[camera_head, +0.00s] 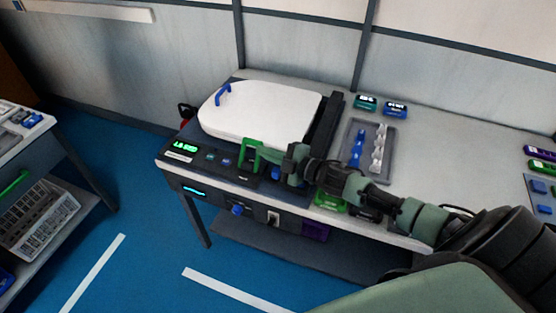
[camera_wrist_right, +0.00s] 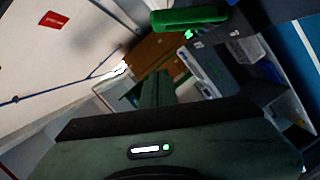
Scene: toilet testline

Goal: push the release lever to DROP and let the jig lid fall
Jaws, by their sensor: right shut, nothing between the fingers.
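The white jig lid (camera_head: 262,112) lies about flat over the dark jig at the back left of the bench, with a blue clip (camera_head: 223,94) at its far left edge. A bright green bracket (camera_head: 250,150) stands at the jig's front edge; I cannot tell whether it is the release lever or a guard around it. No DROP mark is readable. My right gripper (camera_head: 288,165) is shut and empty, close to the right of the bracket. Whether they touch is unclear. A green bar (camera_wrist_right: 190,18) shows at the top of the right wrist view. My left gripper is out of view.
A control panel (camera_head: 212,160) with a lit green display is at the bench's front left. A grey tray (camera_head: 367,150) with blue and white parts lies behind my right arm. A shelf cart (camera_head: 45,215) stands at the left. Blue floor is clear between.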

